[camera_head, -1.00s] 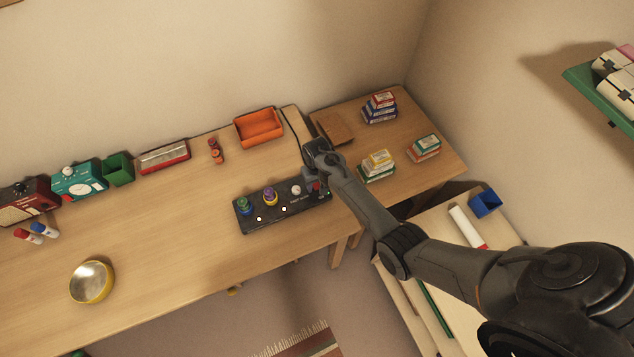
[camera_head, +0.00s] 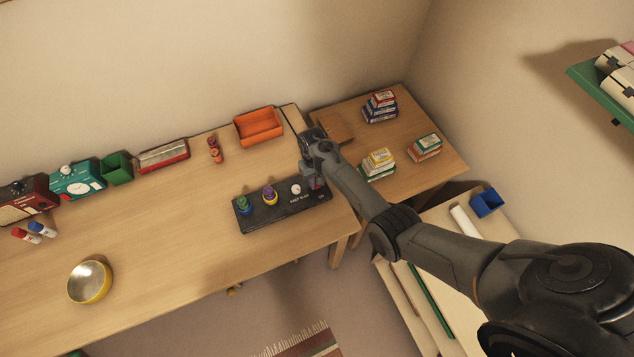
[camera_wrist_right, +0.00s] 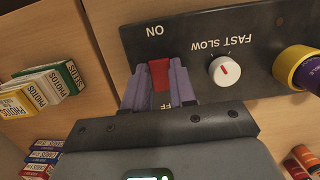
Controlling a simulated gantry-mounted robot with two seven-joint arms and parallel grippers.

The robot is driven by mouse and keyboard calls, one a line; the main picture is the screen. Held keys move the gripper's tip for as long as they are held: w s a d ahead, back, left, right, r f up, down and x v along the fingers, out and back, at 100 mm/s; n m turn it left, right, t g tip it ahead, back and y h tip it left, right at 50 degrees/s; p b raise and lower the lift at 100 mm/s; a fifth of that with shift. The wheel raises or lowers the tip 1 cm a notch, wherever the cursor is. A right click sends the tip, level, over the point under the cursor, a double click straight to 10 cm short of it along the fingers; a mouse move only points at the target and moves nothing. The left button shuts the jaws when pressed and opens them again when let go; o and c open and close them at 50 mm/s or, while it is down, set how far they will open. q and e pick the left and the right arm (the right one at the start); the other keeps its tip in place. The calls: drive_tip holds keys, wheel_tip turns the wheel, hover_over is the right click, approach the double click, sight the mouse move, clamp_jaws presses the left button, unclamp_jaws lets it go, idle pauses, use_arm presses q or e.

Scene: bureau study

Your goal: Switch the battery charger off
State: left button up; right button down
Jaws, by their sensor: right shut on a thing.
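The battery charger (camera_head: 262,220) is a black panel on the wooden desk, with coloured round cells or holders at its left and a white knob (camera_head: 296,189). It also shows in the right wrist view (camera_wrist_right: 195,50), with the knob marked FAST and SLOW. A red switch (camera_wrist_right: 159,72) sits between an ON label and a partly hidden label ending in FF. My right gripper (camera_head: 316,183) is down at the panel's right end, its fingers shut on the red switch. No lamps glow on the panel. The left gripper is not in view.
An orange tray (camera_head: 259,128) stands behind the charger. Boxes of photos (camera_head: 378,165) stand on the side table at right. A brass bowl (camera_head: 90,282) is at the desk's left front. The desk between bowl and charger is clear.

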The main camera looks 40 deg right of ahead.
drive_tip(key=shift+w+d+f+g+b, duration=0.1)
drive_tip(key=shift+w+g+b, duration=0.05)
drive_tip(key=shift+g+b, duration=0.3)
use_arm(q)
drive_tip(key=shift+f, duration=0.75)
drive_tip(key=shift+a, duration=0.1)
use_arm(e)
drive_tip(key=c, duration=0.9)
unclamp_jaws()
use_arm(q)
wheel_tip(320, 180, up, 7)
drive_tip(key=p, duration=0.7)
use_arm(e)
drive_tip(key=v, duration=1.1)
